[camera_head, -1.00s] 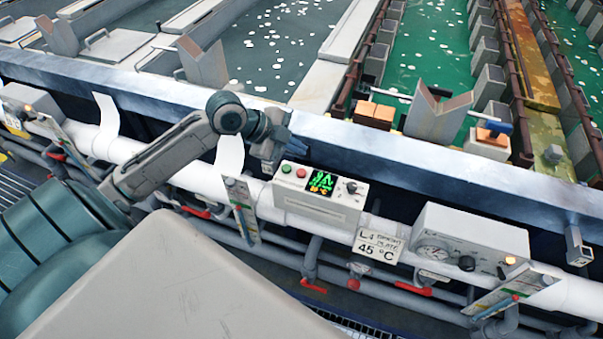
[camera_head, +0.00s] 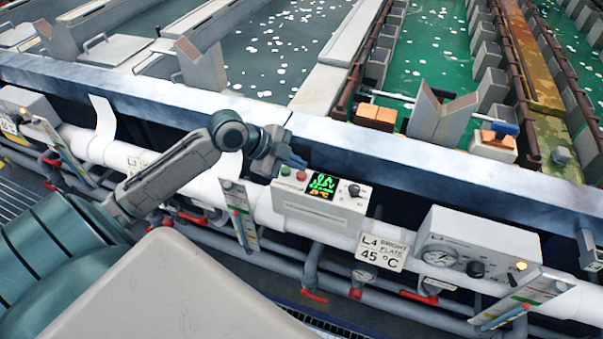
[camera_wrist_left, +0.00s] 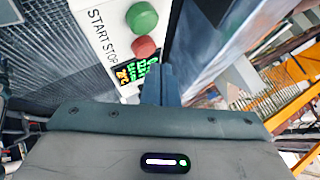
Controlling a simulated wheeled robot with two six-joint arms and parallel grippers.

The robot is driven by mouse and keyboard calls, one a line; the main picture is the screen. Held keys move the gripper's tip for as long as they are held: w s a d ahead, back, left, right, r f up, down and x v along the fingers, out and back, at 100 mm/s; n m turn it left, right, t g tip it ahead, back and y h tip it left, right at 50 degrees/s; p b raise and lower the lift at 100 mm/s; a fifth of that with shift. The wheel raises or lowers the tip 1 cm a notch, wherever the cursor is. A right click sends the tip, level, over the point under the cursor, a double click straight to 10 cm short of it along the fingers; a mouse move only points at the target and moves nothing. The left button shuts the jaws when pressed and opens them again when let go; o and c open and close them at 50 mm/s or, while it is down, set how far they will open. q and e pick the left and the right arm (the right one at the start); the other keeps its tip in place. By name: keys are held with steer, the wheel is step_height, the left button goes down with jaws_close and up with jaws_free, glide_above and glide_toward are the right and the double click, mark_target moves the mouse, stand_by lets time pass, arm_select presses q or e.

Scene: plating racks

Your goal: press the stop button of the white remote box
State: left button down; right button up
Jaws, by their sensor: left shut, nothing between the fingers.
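The white remote box (camera_head: 318,208) sits on the white pipe in the head view. On its top are a green button (camera_head: 285,171), a red button (camera_head: 301,175), a small lit display (camera_head: 322,184) and a black knob. My left gripper (camera_head: 297,161) is shut and empty, its tips just behind the red button. In the left wrist view the green START button (camera_wrist_left: 142,17) and red STOP button (camera_wrist_left: 145,47) show on the box, with the shut fingertips (camera_wrist_left: 160,70) just below the red one. I cannot tell whether they touch it. My right gripper is not in view.
A steel tank rim (camera_head: 400,160) runs behind the box. A second grey box with a gauge (camera_head: 480,245) and an L4 45 °C sign (camera_head: 383,250) are to the right. A strip gauge (camera_head: 240,215) hangs left of the box. Pipes with red valve handles run below.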

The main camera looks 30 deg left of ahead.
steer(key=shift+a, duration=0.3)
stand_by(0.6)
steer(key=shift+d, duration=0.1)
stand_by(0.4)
arm_select(q)
steer(key=shift+f+b, duration=0.35)
steer(key=shift+f, duration=0.05)
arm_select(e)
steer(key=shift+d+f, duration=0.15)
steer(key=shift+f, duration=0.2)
arm_select(q)
steer(key=shift+f+b, duration=0.4)
steer(key=shift+f, duration=0.15)
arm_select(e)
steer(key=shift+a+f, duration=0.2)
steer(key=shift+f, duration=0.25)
arm_select(q)
steer(key=shift+r, duration=0.1)
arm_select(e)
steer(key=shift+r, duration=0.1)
arm_select(q)
steer(key=shift+r+p, duration=0.7)
steer(key=shift+r, duration=0.2)
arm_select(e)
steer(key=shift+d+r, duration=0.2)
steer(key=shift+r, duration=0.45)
arm_select(q)
steer(key=shift+r, duration=0.1)
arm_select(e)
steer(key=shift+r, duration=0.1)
